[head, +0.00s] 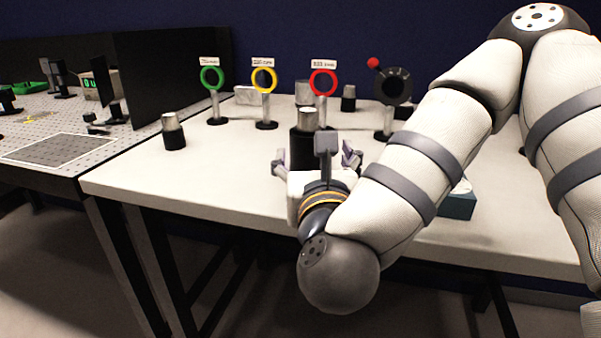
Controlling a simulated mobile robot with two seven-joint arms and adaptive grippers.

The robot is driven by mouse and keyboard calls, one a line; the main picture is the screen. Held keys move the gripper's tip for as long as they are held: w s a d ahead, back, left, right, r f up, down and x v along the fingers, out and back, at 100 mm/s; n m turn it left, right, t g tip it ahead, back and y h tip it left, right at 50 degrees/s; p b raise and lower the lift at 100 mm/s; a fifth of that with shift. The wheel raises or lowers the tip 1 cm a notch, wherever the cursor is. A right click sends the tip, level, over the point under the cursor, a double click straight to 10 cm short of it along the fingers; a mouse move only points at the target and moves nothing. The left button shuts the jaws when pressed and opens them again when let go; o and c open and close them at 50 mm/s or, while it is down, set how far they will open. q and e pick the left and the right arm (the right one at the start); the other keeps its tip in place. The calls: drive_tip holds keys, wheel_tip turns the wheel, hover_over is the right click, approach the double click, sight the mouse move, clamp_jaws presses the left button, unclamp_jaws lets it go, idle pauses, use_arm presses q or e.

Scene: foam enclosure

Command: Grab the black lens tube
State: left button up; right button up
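My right gripper (318,160) reaches in from the right over the white table, its fingers spread apart. A black tube with a silver upper part (302,146) stands upright just beyond it, partly hidden by the fingers; I cannot tell whether they touch it. A similar black-and-silver tube (174,134) stands at the table's left. A small, mostly black cylinder (348,99) stands at the back, and a silver one (303,92) is left of it. Which of these is the lens tube is not clear. My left gripper is not in view.
Green (212,80), yellow (264,81) and red (323,83) ring holders and a black round mount (394,87) stand on posts along the back of the white table (220,175). A teal box (458,203) lies at right, partly behind my arm. The left front is clear.

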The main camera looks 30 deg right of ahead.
sight(308, 141)
drive_tip(key=x, duration=0.2)
drive_tip(key=p+x, duration=0.1)
drive_tip(key=x, duration=0.2)
drive_tip(key=r+x, duration=0.1)
drive_tip(key=x, duration=0.1)
drive_tip(key=shift+w+a, duration=0.1)
drive_tip(key=shift+w, duration=0.2)
drive_tip(key=shift+w+f, duration=0.15)
clamp_jaws()
